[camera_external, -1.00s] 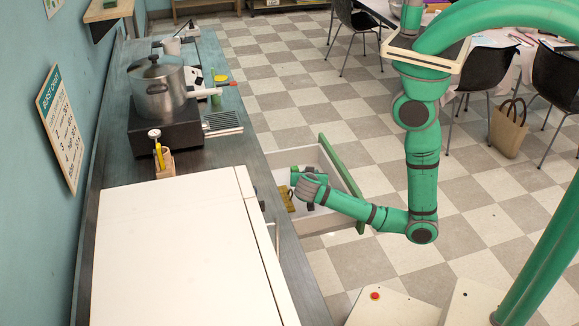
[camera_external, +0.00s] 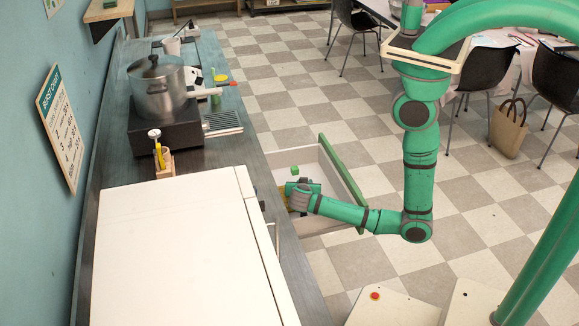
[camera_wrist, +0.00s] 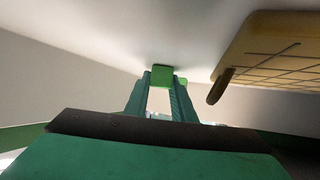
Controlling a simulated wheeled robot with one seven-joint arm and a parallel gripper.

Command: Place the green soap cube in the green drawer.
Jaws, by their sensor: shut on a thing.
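The green soap cube (camera_external: 294,170) shows just beyond my gripper in the external view. In the wrist view the cube (camera_wrist: 162,74) is between the tips of my gripper (camera_wrist: 161,84), which is shut on it. My gripper (camera_external: 297,180) is over and partly inside the open drawer, which has white walls and a green front (camera_external: 342,172). In the wrist view pale inner drawer surfaces (camera_wrist: 75,62) surround the cube. I cannot tell whether the cube touches the drawer floor.
A yellowish wooden piece with a grid of grooves (camera_wrist: 275,50) is close on the right in the wrist view. The dark counter (camera_external: 190,150) runs along the left, with a metal pot (camera_external: 157,85) on a burner. Open checkered floor lies beyond the drawer.

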